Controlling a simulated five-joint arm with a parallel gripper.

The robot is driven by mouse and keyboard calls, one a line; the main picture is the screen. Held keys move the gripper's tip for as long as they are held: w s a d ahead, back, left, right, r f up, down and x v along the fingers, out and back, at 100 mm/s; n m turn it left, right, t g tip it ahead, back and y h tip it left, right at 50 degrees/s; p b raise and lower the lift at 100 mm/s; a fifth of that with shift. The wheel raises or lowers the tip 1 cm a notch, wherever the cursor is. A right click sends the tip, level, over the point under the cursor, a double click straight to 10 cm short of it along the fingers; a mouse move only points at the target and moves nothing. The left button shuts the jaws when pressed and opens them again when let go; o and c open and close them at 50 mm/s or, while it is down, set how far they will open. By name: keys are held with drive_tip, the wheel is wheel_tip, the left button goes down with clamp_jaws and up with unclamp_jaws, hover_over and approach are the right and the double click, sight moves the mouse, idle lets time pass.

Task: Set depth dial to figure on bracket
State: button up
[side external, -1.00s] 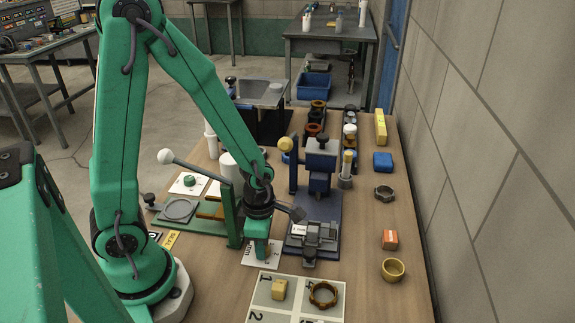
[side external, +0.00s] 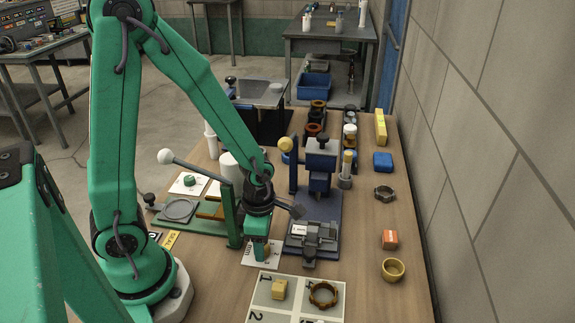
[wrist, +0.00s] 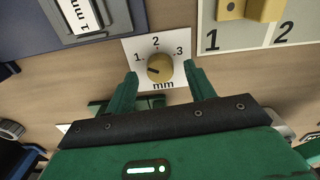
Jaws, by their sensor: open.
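The depth dial (wrist: 160,68) is a round brass-coloured knob on a white card (wrist: 130,46) marked 1, 2, 3 and mm. Its dark pointer mark faces left, towards the 1 side. My gripper (wrist: 161,84) is open, with one green finger on each side of the dial and slightly nearer the camera; contact cannot be told. In the side external view my gripper (side external: 255,250) is low over the card (side external: 250,262) and partly hides the dial. The grey bracket (side external: 318,236) on the blue press base carries a white label (wrist: 86,14) that appears to read 1 mm.
The blue press (side external: 320,172) stands just right of my gripper. A green lever tool (side external: 232,215) is close on the left.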

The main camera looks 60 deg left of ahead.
drive_tip(key=shift+r, duration=3.5)
drive_tip(key=shift+r, duration=0.1)
drive_tip(key=s+a+r+m+t, duration=0.1)
drive_tip(key=r+m+t, duration=0.1)
drive_tip(key=r+m, duration=0.6)
drive_tip(key=s+a+r+m+t, duration=0.1)
drive_tip(key=r+m, duration=0.6)
drive_tip(key=m, duration=1.3)
drive_tip(key=s+t, duration=0.1)
drive_tip(key=t, duration=0.1)
drive_tip(key=shift+s+a+r+t, duration=0.2)
drive_tip(key=shift+a+r+t, duration=0.1)
drive_tip(key=shift+r, duration=0.1)
